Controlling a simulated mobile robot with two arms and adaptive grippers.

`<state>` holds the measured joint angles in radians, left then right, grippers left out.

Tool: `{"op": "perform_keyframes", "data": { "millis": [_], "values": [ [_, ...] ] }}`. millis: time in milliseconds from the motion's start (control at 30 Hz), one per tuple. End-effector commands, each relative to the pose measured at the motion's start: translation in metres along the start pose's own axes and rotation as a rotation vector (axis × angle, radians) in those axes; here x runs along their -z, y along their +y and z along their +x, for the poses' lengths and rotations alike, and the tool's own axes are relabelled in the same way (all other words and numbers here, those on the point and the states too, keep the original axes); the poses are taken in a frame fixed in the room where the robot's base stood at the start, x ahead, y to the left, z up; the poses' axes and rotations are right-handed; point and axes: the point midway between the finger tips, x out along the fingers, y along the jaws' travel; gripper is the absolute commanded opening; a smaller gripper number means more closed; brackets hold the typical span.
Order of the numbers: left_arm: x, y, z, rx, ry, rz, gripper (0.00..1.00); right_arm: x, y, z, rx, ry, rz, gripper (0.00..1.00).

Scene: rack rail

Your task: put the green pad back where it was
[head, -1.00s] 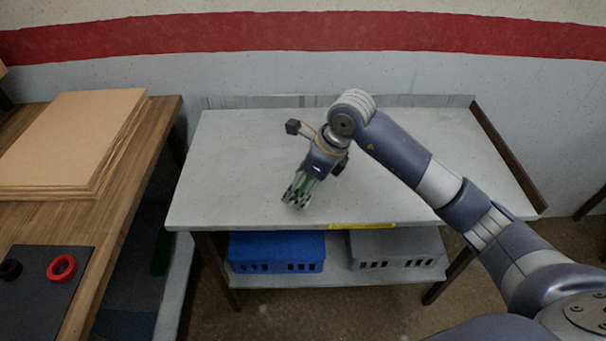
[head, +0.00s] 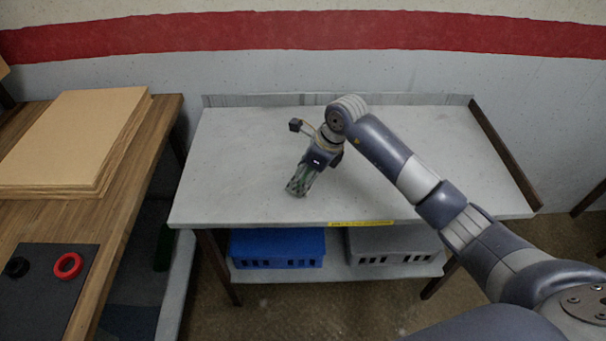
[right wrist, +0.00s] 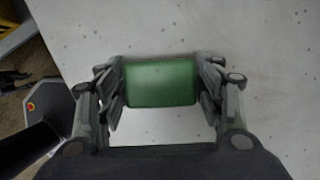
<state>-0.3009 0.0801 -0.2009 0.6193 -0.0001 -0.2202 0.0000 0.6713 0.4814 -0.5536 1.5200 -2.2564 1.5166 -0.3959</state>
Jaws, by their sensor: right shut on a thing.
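The green pad (right wrist: 161,84) sits between the fingers of my right gripper (right wrist: 162,90) in the right wrist view, with a finger against each of its left and right sides. In the head view my right gripper (head: 297,189) is shut on it, pointing down and left over the front middle of the grey table (head: 420,150). The pad is mostly hidden by the fingers there. I cannot tell how far it is above the tabletop. My left gripper is not in view.
A wooden bench (head: 130,200) on the left carries flat brown boards (head: 75,135) and a dark mat (head: 45,295) with a red ring (head: 67,266) and a black ring (head: 16,268). Blue (head: 277,247) and grey (head: 395,245) crates stand on the lower shelf. The tabletop is otherwise clear.

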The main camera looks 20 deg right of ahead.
Motion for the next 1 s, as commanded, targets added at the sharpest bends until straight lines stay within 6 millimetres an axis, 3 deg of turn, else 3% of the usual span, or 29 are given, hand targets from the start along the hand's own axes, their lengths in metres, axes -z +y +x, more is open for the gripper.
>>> {"op": "perform_keyframes", "data": {
  "millis": [67, 100, 200, 667, 1000],
  "values": [
    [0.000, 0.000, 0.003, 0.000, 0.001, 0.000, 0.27, 0.001, 0.000, 0.003, 0.000, 0.000, 0.000, 0.39],
    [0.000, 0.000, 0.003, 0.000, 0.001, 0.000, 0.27, 0.001, 0.000, 0.003, 0.000, 0.000, 0.000, 0.64],
    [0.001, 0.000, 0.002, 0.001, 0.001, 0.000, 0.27, 0.001, 0.000, 0.002, 0.000, 0.000, 0.000, 0.82],
    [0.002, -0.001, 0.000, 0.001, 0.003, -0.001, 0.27, 0.000, -0.001, -0.004, 0.002, -0.001, 0.000, 0.82],
    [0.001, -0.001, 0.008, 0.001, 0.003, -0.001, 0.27, 0.000, -0.002, -0.072, 0.006, -0.002, -0.001, 0.82]
  ]
}}
